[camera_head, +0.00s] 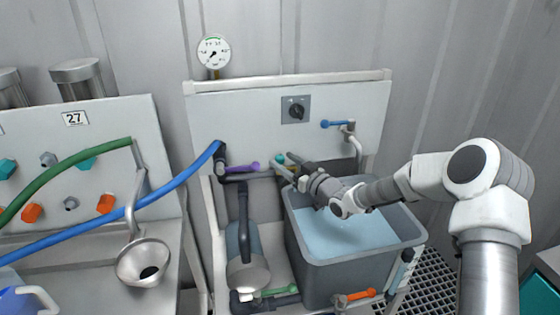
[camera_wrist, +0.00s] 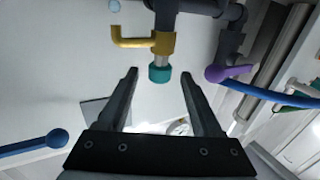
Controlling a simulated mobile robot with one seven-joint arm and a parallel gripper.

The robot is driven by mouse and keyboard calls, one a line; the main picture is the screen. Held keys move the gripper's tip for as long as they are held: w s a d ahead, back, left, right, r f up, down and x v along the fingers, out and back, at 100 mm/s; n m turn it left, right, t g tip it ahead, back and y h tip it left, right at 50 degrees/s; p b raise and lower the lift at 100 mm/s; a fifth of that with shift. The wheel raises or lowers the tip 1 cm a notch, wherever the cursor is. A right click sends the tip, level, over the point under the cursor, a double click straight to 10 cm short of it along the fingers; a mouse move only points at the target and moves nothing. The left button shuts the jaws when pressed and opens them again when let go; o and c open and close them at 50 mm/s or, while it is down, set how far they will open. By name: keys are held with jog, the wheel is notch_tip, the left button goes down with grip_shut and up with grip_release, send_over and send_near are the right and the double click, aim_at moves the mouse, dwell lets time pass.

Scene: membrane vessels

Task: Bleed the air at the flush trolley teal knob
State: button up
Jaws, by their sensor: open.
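The teal knob (camera_wrist: 159,74) sits at the end of a short metal stem on a yellow fitting (camera_wrist: 134,38) in the wrist view. In the head view the teal knob (camera_head: 280,158) shows small on the trolley panel, close to my fingertips. My gripper (camera_wrist: 159,78) is open, with one finger on each side of the knob in the wrist picture and visible gaps to both. I cannot tell how far the fingertips reach along the knob. In the head view my gripper (camera_head: 286,165) extends over the tank towards the panel. The jaws hold nothing.
A purple lever (camera_wrist: 216,73) lies right of the knob in the wrist view. A blue lever (camera_head: 335,124), a black dial (camera_head: 296,110) and a gauge (camera_head: 213,53) are at the panel. The grey water tank (camera_head: 362,268) stands below my arm. A pump (camera_head: 247,262) is left of it.

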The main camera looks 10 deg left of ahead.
jog(key=shift+x, duration=1.3)
jog(key=shift+d, duration=0.1)
jog(key=shift+c, duration=0.4)
grip_shut()
